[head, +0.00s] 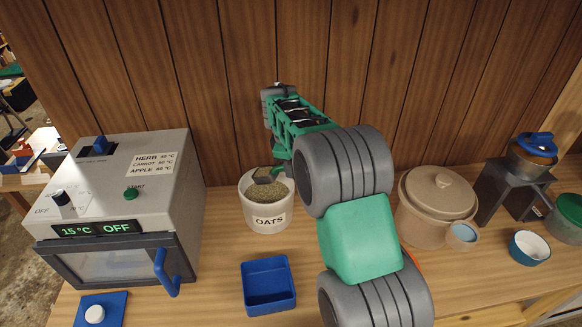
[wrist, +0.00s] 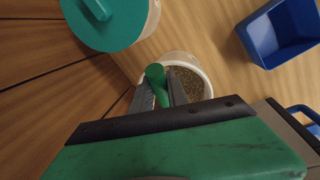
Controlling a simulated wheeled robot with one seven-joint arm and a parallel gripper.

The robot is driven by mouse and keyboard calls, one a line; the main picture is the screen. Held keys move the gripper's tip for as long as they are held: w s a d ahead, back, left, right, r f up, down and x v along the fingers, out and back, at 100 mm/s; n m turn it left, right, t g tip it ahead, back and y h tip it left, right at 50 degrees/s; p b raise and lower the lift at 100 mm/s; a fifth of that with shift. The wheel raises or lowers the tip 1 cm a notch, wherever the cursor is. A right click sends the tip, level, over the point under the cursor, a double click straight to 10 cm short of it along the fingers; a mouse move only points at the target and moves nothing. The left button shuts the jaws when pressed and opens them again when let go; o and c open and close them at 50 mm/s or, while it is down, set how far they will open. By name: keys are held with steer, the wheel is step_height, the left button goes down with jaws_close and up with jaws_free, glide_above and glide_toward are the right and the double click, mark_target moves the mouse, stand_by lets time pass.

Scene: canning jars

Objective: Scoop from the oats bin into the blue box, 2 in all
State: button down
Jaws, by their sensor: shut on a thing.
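The oats bin (head: 256,216) is a white round tub labelled OATS, with grainy tan oats (head: 265,191) inside. My gripper (head: 277,172) is over the bin's mouth, shut on a scoop with a green handle. In the wrist view my gripper (wrist: 167,88) holds that green handle (wrist: 155,73) between its fingers, with the bin (wrist: 202,68) beyond. The scoop's bowl (head: 262,176) is at the bin's opening; its contents are not clear. The blue box (head: 268,304) stands open in front of the bin and looks empty. It also shows in the wrist view (wrist: 262,50).
A grey dryer (head: 188,190) with a blue-handled door stands left. Right of my arm are a lidded beige crock (head: 424,222), a grinder (head: 503,190) and a blue bowl (head: 528,251). A green-lidded container (wrist: 112,22) is near the bin in the wrist view. A wooden wall closes the back.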

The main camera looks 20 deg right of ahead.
step_height(320, 180, up, 3)
steer(key=shift+f+p, duration=0.15)
steer(key=shift+p, duration=0.7)
steer(key=shift+d+f+b, duration=0.1)
steer(key=shift+f+b, duration=0.4)
steer(key=shift+b, duration=0.55)
steer(key=f+y+b, duration=0.1)
steer(key=b, duration=0.3)
steer(key=s+d+f+t+y+b, duration=0.1)
steer(key=b, duration=0.3)
steer(key=shift+t+b, duration=0.3)
steer(key=shift+b, duration=0.05)
steer(key=shift+s+d+f+m+t+y+b, duration=0.15)
steer(key=shift+s+d+f+t+y+b, duration=0.1)
steer(key=shift+f+t+y+b, duration=0.2)
steer(key=shift+s+d+f+m+t+y+b, duration=0.15)
steer(key=shift+d+f+t+y+b, duration=0.1)
steer(key=shift+f+t+y+b, duration=0.2)
